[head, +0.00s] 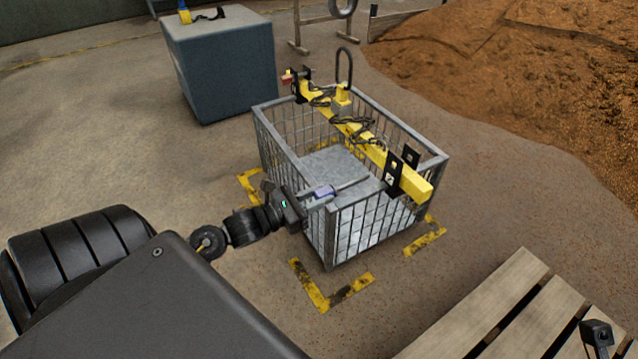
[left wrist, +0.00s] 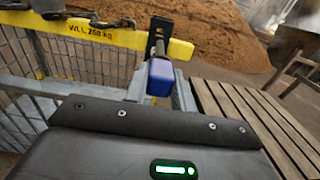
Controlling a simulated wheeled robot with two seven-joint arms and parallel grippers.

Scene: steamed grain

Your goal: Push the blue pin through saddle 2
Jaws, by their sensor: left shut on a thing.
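My left gripper (head: 312,197) reaches over the near rim of the basket and is shut on the blue pin (head: 323,191). In the left wrist view the blue grip of the pin (left wrist: 161,75) sits between the fingers, and its shaft points away toward a black saddle plate (left wrist: 161,38). In the head view this is the black saddle (head: 393,176) at the near right end of the yellow beam (head: 372,153); its number is too small to read. I cannot tell whether the pin's tip is in the hole. My right gripper is not clearly seen.
The wire basket (head: 346,214) stands under the beam, with chain and a lifting loop (head: 344,66) above. A second black saddle (head: 300,84) is at the far end. A blue-grey box (head: 222,68) stands behind left; a wooden pallet (head: 490,310) lies front right.

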